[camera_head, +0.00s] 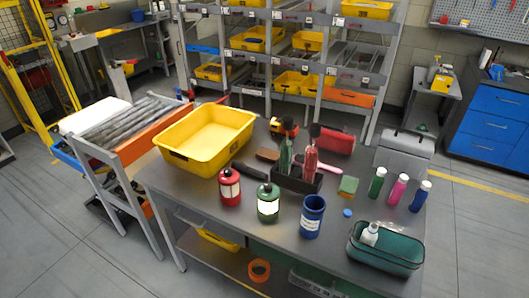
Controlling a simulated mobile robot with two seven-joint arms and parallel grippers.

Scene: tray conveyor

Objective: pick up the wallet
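A small flat brown object (268,154) lies on the grey worktable, just right of the yellow bin; it looks like the wallet, but it is too small to be sure. A dark elongated item (250,172) lies in front of it. A red pouch-like case (337,141) lies farther back to the right. Neither of my grippers shows in the head view.
The worktable (165,187) also holds a yellow bin (206,152), red and green lanterns (230,187), a dark caddy with bottles (298,181), a blue canister (312,216), several small bottles and a teal case (385,262). A roller conveyor (130,128) stands left.

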